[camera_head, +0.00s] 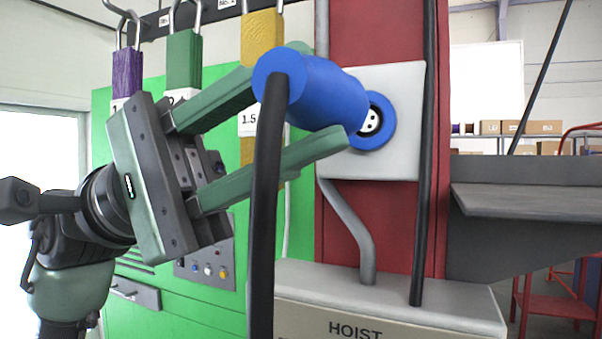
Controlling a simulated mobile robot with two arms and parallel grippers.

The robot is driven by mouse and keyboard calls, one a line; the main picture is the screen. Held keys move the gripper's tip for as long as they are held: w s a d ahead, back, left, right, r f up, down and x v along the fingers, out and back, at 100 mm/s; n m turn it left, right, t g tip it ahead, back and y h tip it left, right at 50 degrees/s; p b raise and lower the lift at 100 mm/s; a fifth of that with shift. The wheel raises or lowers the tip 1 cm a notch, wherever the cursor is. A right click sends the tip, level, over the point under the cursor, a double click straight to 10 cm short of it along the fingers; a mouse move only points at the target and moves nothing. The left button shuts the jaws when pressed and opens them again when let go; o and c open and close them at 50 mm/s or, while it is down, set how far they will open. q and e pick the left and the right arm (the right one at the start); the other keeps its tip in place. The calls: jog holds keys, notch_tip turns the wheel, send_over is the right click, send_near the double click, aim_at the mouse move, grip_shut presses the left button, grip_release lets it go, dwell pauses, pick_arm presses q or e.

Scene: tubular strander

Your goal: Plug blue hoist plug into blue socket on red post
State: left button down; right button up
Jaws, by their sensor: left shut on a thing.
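The blue hoist plug (326,92) is a blue cylinder with a black cable (264,210) hanging from its near end. My left gripper (300,118) is shut on the plug, with one green finger above and one below it. The blue socket (377,121) is a round blue ring with dark holes in a white face. It sits on a pale grey plate (405,88) on the red post (385,220). The plug's far end overlaps the socket's left edge in the picture; I cannot tell whether they touch. My right gripper is not in view.
A grey box marked HOIST (400,305) stands below the socket. A black cable (426,150) runs down the post's right side. A grey shelf (530,202) juts out at right.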

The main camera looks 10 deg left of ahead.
pick_arm(q)
jog(key=shift+s, duration=0.35)
jog(key=shift+w+b, duration=0.15)
jog(key=shift+b, duration=0.2)
jog(key=shift+w+d, duration=0.3)
jog(key=shift+w, duration=0.65)
jog(key=shift+w+d, duration=0.35)
jog(key=shift+w, duration=0.55)
jog(key=shift+w+d, duration=0.3)
jog(key=shift+w, duration=0.65)
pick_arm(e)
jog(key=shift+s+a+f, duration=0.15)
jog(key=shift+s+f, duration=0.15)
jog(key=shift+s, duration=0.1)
pick_arm(q)
jog(key=shift+b, duration=0.65)
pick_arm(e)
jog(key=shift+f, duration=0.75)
pick_arm(q)
jog(key=shift+w+d, duration=0.1)
jog(key=shift+w, duration=0.25)
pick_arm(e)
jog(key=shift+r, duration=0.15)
